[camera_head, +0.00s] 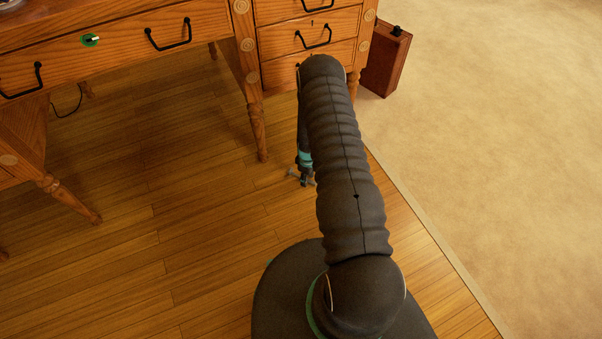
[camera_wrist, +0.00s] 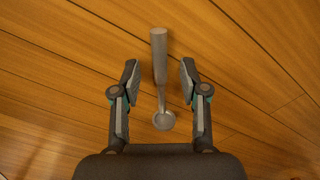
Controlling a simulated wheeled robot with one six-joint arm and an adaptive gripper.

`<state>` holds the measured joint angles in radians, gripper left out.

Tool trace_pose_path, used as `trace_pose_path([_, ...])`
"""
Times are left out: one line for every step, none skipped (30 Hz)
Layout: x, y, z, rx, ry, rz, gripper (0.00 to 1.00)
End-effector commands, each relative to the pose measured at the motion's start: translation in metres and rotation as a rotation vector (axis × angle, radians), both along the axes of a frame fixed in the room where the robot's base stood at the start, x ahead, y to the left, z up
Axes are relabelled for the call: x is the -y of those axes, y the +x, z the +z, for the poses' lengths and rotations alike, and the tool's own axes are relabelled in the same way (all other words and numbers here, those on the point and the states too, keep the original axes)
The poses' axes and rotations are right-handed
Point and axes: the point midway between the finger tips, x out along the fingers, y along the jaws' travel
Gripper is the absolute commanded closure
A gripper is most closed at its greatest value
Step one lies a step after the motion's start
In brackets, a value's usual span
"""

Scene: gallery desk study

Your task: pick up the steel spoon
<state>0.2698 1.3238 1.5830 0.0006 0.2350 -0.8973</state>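The steel spoon (camera_wrist: 159,62) shows in the wrist view, with a thick grey handle pointing to the top and a small round bowl near the bottom. It is over the wooden floor, between the two fingers of my gripper (camera_wrist: 159,78). The fingers are spread, with a gap on each side of the spoon, and neither touches it. In the head view my gripper (camera_head: 302,180) is low near the floor, partly hidden behind my arm. A small grey part beside it may be the spoon, but it is too small to tell.
A wooden desk (camera_head: 120,45) with drawers and turned legs stands at the back left. A brown case (camera_head: 387,62) stands beside it on the beige carpet (camera_head: 500,130). The plank floor (camera_head: 150,220) left of my arm is clear.

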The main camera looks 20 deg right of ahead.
Motion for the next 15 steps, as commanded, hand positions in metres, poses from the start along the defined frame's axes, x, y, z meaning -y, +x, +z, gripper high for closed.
trace_pose_path([-0.0001, 0.0, 0.0001, 0.0, 0.0, 0.0, 0.7])
trace_pose_path([-0.0001, 0.0, 0.0001, 0.0, 0.0, 0.0, 0.78])
trace_pose_path([-0.0001, 0.0, 0.0001, 0.0, 0.0, 0.0, 0.88])
trace_pose_path([-0.0002, 0.0, 0.0001, 0.0, 0.0, 0.0, 0.95])
trace_pose_path([-0.0002, 0.0, 0.0001, 0.0, 0.0, 0.0, 1.0])
trace_pose_path([-0.0002, 0.0, 0.0002, 0.0, 0.0, 0.0, 1.0])
trace_pose_path([-0.0002, 0.0, 0.0002, 0.0, 0.0, 0.0, 1.0])
trace_pose_path([-0.0002, 0.0, 0.0002, 0.0, 0.0, 0.0, 1.0])
trace_pose_path([-0.0002, 0.0001, 0.0003, 0.0, 0.0, 0.0, 1.0])
trace_pose_path([-0.0002, 0.0001, 0.0003, 0.0, 0.0, 0.0, 1.0])
trace_pose_path([-0.0002, 0.0001, 0.0003, 0.0, 0.0, 0.0, 1.0])
trace_pose_path([-0.0002, 0.0001, 0.0003, 0.0, 0.0, 0.0, 1.0])
trace_pose_path([-0.0002, 0.0001, 0.0003, 0.0, 0.0, 0.0, 1.0])
trace_pose_path([-0.0002, 0.0001, 0.0004, 0.0, 0.0, 0.0, 1.0])
trace_pose_path([-0.0002, 0.0001, 0.0007, 0.0, 0.0, 0.0, 1.0])
